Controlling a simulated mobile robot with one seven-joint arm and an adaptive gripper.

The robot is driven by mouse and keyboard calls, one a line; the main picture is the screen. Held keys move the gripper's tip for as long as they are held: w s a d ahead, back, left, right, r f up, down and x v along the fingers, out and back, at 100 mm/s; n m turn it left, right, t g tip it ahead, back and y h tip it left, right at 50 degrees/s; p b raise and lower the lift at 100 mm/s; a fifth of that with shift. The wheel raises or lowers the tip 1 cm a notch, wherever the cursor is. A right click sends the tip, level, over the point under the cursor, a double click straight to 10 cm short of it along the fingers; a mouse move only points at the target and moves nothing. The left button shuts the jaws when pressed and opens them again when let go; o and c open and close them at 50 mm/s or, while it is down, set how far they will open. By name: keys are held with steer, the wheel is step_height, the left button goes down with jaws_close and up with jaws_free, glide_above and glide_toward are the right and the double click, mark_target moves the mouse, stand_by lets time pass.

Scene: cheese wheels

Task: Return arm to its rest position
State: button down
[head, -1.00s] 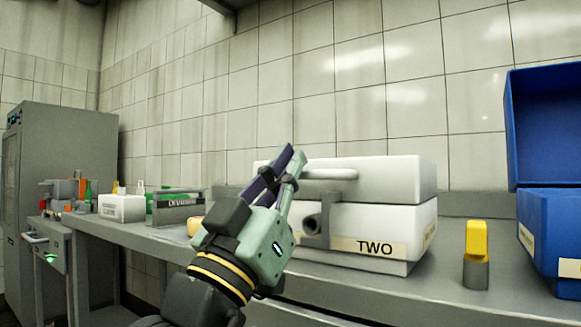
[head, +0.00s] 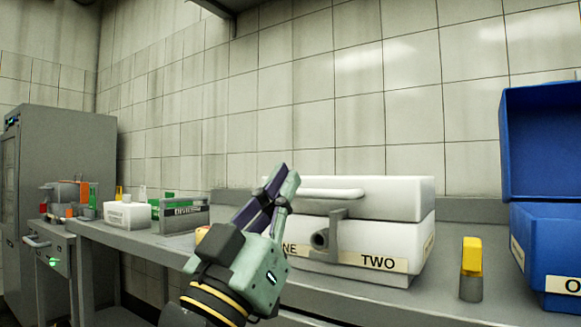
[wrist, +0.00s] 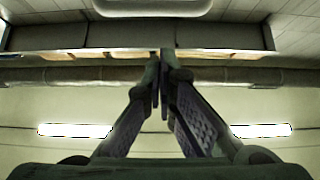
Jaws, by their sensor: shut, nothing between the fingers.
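My gripper (head: 279,177) stands in front of the bench in the head view, with its fingers pointing up and slightly right. Its fingertips are together and nothing is between them. The wrist view also shows the gripper (wrist: 163,58) with its two fingers meeting at the tips. In the head view the gripper covers the left part of a white case (head: 385,240) labelled TWO, and part of a second label ending in NE shows beside it. I cannot tell how far apart the gripper and the case are.
A grey bench (head: 450,303) runs along the tiled wall. A white box (head: 127,215), a grey divided rack (head: 182,218) and a grey cabinet (head: 65,160) are at the left.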

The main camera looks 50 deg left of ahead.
steer(key=v, duration=0.5)
steer(key=shift+s+d+f, duration=0.1)
steer(key=shift+f, duration=0.15)
